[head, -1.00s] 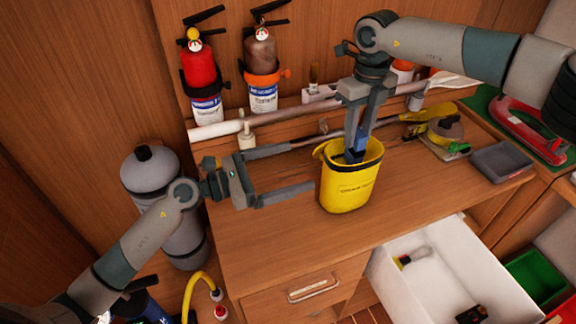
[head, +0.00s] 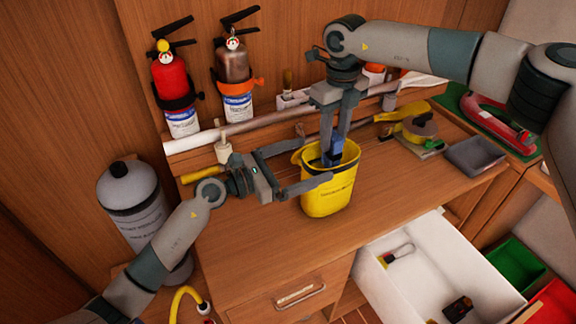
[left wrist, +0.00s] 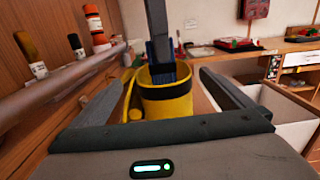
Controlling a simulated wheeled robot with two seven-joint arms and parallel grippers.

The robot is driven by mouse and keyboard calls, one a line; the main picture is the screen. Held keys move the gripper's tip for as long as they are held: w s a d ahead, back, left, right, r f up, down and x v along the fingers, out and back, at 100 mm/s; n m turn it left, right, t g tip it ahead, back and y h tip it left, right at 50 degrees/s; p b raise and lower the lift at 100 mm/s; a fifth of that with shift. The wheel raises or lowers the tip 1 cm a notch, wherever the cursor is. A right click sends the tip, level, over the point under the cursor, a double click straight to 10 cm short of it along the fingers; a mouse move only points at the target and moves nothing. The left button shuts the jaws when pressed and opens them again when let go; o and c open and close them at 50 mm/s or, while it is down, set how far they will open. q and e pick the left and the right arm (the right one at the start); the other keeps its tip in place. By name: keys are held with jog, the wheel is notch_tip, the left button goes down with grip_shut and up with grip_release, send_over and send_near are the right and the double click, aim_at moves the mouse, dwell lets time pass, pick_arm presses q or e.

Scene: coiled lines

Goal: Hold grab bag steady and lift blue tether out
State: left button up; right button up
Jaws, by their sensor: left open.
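The grab bag (head: 328,200) is a yellow open-topped bag standing upright on the wooden worktop; it also shows in the left wrist view (left wrist: 167,105). The blue tether (head: 335,149) shows at the bag's mouth, and its lower part is hidden inside. My left gripper (head: 318,160) is open, with one finger in front of the bag and the other behind its rim. In the left wrist view the bag stands between the two fingers. My right gripper (head: 331,150) points down into the bag's mouth at the tether; its fingertips are hidden, so its grip is unclear.
A yellow-handled tool (head: 402,112) and a grey tray (head: 474,155) lie right of the bag. A white drawer (head: 420,265) stands open below. Fire extinguishers (head: 176,90) hang at the back left. The worktop in front of the bag is clear.

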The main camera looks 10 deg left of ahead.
aim_at(331, 153)
pick_arm(q)
jog(key=x, duration=0.7)
jog(key=shift+d, duration=0.1)
jog(key=c, duration=1)
jog(key=shift+c, duration=0.9)
pick_arm(e)
jog(key=o, duration=0.3)
jog(key=shift+s+a+r+m, duration=0.1)
jog(key=shift+s+r+m, duration=0.2)
jog(key=shift+r, duration=0.35)
jog(key=shift+w+d+r+m, duration=0.1)
jog(key=shift+d+r+m, duration=0.15)
jog(key=shift+r, duration=0.15)
jog(key=shift+d+r+m, duration=0.1)
jog(key=shift+r+m, duration=0.15)
jog(key=shift+r, duration=0.1)
notch_tip(331, 153, down, 6)
jog(key=shift+f, duration=0.45)
